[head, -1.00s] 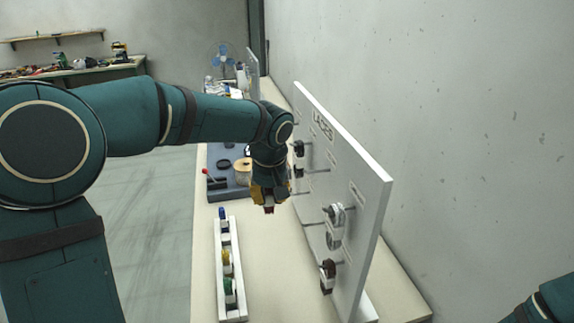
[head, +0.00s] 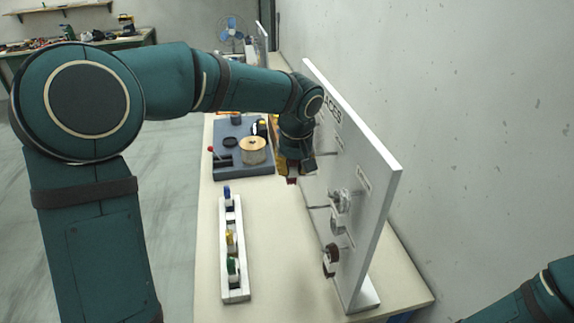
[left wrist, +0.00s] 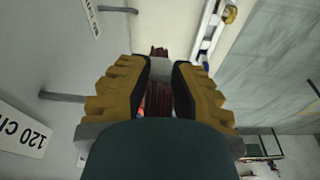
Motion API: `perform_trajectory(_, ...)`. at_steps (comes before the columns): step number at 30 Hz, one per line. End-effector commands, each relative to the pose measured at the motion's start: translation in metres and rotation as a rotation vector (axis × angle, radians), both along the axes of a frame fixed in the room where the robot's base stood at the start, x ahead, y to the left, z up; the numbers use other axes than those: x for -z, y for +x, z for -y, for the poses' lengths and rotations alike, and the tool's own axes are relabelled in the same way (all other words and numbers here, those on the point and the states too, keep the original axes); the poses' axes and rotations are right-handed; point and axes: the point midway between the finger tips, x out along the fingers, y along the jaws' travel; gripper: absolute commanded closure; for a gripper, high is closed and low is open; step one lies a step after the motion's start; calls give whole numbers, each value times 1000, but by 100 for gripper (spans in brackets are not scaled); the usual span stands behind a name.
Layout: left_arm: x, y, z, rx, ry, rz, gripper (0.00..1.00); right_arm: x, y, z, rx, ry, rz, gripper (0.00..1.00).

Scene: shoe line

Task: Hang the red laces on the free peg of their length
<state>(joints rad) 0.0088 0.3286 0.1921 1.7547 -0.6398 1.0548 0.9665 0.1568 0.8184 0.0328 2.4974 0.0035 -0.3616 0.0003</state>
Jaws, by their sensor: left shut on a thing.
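My left gripper (head: 292,178) is shut on the dark red laces (left wrist: 158,100) and holds them in the air in front of the white lace board (head: 372,200). In the left wrist view the red bundle shows between the yellow finger pads. Two bare peg lengths show there: one peg (left wrist: 62,97) near a "120 C…" label (left wrist: 22,135), another peg (left wrist: 117,9) at the top. The label is cut off. In the head view, grey-white laces (head: 341,222) and brown laces (head: 331,262) hang on nearer pegs. My right gripper is out of view.
A white rack (head: 237,295) with blue, yellow and green laces stands on the bench left of the board. The bench between rack and board is clear.

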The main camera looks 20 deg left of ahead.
Motion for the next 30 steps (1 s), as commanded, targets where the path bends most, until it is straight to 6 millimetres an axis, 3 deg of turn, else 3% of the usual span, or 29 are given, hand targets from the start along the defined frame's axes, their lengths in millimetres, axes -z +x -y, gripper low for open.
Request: perform_trajectory(30, 2, 33, 46, 0, -2, 9, 100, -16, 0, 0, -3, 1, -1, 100)
